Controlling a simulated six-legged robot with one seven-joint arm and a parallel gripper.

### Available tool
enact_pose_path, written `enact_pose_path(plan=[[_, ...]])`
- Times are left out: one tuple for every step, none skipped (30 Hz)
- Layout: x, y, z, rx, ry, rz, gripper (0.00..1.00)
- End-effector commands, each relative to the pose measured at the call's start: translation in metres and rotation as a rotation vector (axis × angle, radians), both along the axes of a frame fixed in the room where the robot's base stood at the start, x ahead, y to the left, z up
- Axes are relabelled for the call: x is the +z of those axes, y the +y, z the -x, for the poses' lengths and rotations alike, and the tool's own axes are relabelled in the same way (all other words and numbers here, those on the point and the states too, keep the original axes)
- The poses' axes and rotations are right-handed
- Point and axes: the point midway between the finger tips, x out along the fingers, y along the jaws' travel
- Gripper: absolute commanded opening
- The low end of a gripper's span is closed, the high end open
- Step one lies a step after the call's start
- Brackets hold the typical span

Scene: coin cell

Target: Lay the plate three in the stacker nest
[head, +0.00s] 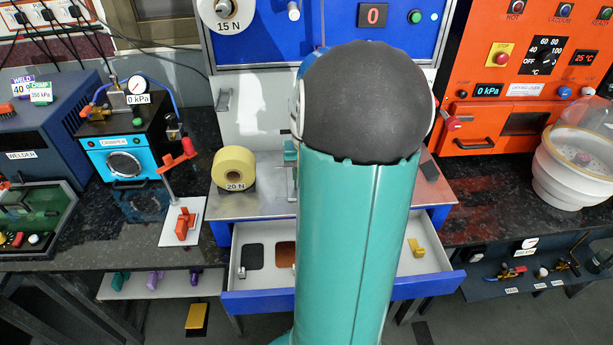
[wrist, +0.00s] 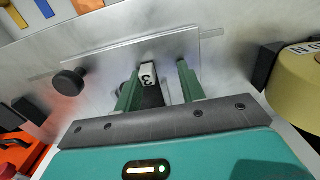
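In the wrist view my gripper (wrist: 158,70) has its two green fingers spread apart. A small white tag marked 3 (wrist: 148,73), which appears to belong to plate three, shows between the fingers, with a dark part below it. The tag is close to the left finger, and a gap shows toward the right finger. A flat silver block (wrist: 185,45) with a black knob (wrist: 68,82) lies just beyond the fingertips; it may be part of the stacker, but I cannot tell where its nest is. In the head view my arm hides the gripper and the plate.
A yellow roll marked 20 N (head: 234,168) stands on the metal bench, and shows at right in the wrist view (wrist: 300,82). Below is an open drawer (head: 262,300) with a dark patch, a copper patch and a yellow piece. A red-handled stand (head: 183,222) is to the left.

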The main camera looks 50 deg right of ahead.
Motion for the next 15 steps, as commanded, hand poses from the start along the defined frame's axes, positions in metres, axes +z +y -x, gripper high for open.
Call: enact_pose_path(plan=[[-0.0001,0.0001,-0.0001,0.0,0.0,0.0,0.39],[-0.0001,0.0001,-0.0001,0.0,0.0,0.0,0.39],[-0.0001,0.0002,-0.0002,0.0,-0.001,-0.001,0.39],[-0.0001,0.0003,-0.0003,0.0,-0.001,-0.001,0.39],[-0.0001,0.0004,-0.0005,0.001,-0.001,-0.001,0.39],[-0.0001,0.0005,-0.0005,0.001,-0.001,-0.001,0.39],[-0.0001,0.0006,-0.0007,0.001,-0.001,-0.001,0.39],[0.0,0.0007,-0.0008,0.001,-0.001,-0.001,0.39],[0.0,0.0007,-0.0008,0.001,-0.001,-0.001,0.39],[0.0,0.0007,-0.0008,0.001,-0.001,-0.001,0.39],[0.0,0.0007,-0.0008,0.001,-0.001,-0.001,0.39],[0.0,0.0007,-0.0008,0.001,-0.001,-0.001,0.39],[0.0,0.0007,-0.0008,0.001,-0.001,-0.001,0.39],[0.0,0.0006,-0.0009,0.001,-0.001,-0.001,0.39],[0.0,0.0006,-0.0009,0.001,-0.001,-0.001,0.39]])
